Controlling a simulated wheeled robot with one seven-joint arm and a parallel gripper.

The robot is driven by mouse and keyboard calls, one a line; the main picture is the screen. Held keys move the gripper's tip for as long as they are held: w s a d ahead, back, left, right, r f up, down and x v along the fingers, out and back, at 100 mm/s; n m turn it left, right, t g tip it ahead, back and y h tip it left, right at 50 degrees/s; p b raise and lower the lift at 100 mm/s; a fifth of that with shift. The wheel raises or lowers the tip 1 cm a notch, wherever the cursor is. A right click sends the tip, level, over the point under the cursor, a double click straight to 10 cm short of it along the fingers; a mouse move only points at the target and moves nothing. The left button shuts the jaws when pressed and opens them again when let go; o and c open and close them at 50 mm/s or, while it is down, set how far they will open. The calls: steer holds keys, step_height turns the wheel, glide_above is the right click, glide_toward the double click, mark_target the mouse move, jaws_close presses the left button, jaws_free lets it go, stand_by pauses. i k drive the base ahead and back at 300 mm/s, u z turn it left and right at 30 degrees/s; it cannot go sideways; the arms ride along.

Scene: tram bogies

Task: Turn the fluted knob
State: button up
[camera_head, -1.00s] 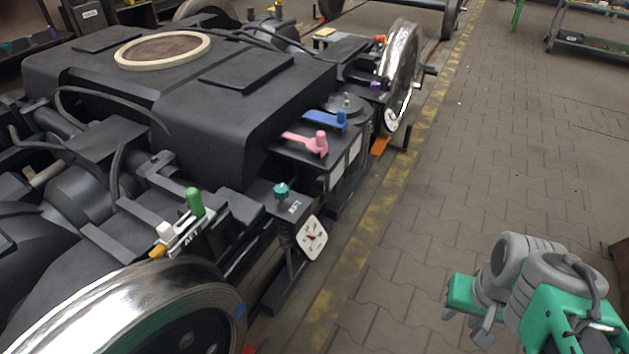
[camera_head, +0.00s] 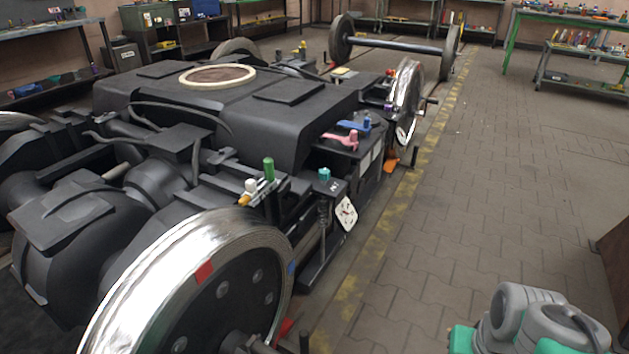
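A small teal knob (camera_head: 324,174) stands upright on a dark block at the near right side of the black bogie (camera_head: 214,112). It is the knob that looks most likely to be fluted, but its ribs are too small to make out for sure. A white dial gauge (camera_head: 346,213) hangs just below and to its right. My arm shows only in part at the bottom right corner, well apart from the knob across the floor. My gripper is out of view.
Pink (camera_head: 341,140) and blue (camera_head: 355,125) levers sit behind the teal knob. A green handle (camera_head: 268,169) and a white knob (camera_head: 250,185) stand to its left. A large shiny wheel (camera_head: 165,280) is in front. The paved floor (camera_head: 480,190) at right is clear.

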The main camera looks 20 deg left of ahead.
mark_target(324, 174)
steer(key=u, duration=1.3)
steer(key=i, duration=0.05)
steer(key=z, duration=0.15)
